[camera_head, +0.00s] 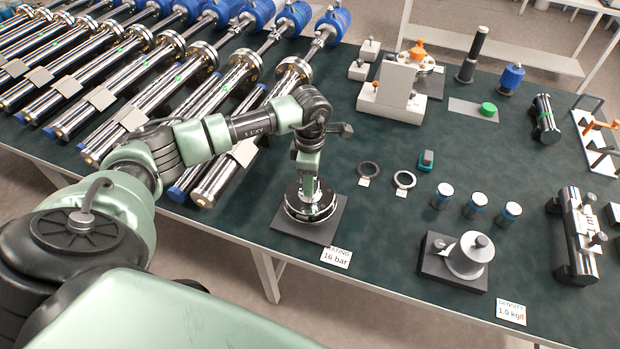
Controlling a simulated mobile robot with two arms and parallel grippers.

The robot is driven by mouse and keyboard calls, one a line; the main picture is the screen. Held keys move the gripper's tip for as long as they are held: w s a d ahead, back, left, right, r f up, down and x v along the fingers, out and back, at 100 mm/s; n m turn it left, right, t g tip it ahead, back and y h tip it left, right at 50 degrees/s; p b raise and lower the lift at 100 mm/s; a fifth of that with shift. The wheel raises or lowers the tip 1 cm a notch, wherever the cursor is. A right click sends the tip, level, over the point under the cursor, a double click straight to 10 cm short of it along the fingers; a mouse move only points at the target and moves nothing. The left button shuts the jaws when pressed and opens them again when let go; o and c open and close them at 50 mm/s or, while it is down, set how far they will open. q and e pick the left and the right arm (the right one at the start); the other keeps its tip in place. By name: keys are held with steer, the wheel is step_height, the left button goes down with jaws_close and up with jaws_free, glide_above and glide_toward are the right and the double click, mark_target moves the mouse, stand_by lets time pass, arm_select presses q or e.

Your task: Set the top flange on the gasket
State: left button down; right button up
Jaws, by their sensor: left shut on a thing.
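My left gripper (307,182) points down over a shiny round metal flange (311,205) and is shut on it. The flange is above a dark square plate (290,238) near the table's front edge. A second metal ring shows just under the flange; I cannot tell whether they touch. No gasket shows between them; the flange and gripper hide the middle. Two loose rings, a black one (369,169) and a dark one with a pale centre (404,180), lie to the right, each with a small tag. My right gripper is not in view.
Several long metal tubes with blue heads (332,22) fill the table's left side. A "16 bar" card (336,257) lies in front of the plate. Small cylinders (442,196) and a weight on a black block (470,257) stand to the right.

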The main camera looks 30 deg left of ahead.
arm_select(q)
steer(key=shift+f, duration=0.1)
steer(key=c, duration=0.7)
jaws_free()
steer(key=shift+f, duration=0.1)
steer(key=shift+s+f, duration=0.1)
steer(key=shift+f, duration=0.05)
step_height(320, 180, up, 7)
steer(key=shift+r+b, duration=0.1)
steer(key=shift+b, duration=1.15)
steer(key=shift+r, duration=0.45)
